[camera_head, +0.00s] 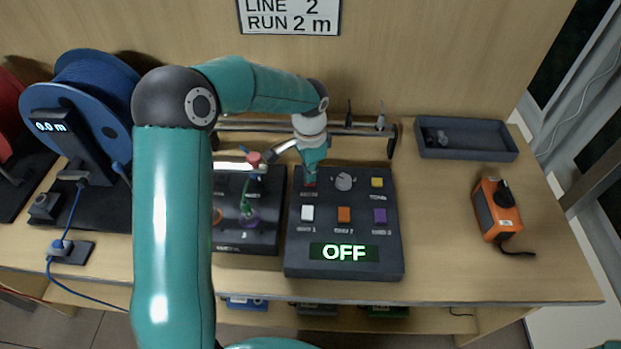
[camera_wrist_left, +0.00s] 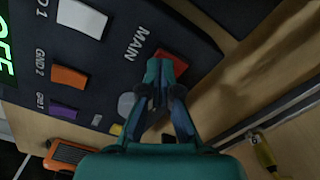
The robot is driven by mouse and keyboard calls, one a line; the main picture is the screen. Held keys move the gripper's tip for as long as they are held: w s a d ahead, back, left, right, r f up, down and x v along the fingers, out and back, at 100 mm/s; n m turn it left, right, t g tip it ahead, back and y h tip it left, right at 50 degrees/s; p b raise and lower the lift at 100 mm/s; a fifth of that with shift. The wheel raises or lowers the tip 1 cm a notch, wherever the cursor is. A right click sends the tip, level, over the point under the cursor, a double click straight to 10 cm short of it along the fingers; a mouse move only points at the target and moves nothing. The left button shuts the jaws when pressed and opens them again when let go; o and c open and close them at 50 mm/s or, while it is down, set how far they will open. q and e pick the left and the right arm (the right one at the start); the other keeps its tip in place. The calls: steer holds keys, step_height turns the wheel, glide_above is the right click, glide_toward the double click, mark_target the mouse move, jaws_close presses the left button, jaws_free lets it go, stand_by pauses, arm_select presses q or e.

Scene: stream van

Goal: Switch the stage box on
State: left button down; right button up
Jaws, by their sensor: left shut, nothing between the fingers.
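The stage box (camera_head: 345,271) is a dark panel on the bench, and its green display (camera_head: 344,252) reads OFF. It has white, orange, purple and yellow buttons and a grey knob (camera_head: 344,181). A red switch (camera_wrist_left: 173,62) labelled MAIN sits at the panel's corner in the left wrist view. My left gripper (camera_head: 310,180) is shut and empty, pointing down at the red switch and partly covering it. In the left wrist view, its fingertips (camera_wrist_left: 160,72) are at the switch's edge; I cannot tell whether they touch it. My right gripper is not in view.
A second dark panel (camera_head: 262,240) with plugs stands to the left, partly behind my left arm. A rail (camera_head: 350,130) runs behind the box. A grey tray (camera_head: 465,153) and an orange device (camera_head: 497,210) are at right. A blue cable reel (camera_head: 75,100) stands at left.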

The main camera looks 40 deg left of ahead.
arm_select(q)
steer(key=shift+f+b, duration=0.55)
steer(key=shift+f, duration=0.2)
steer(key=shift+r, duration=0.15)
steer(key=shift+r+p, duration=2.65)
steer(key=shift+r, duration=0.8)
steer(key=shift+f, duration=0.1)
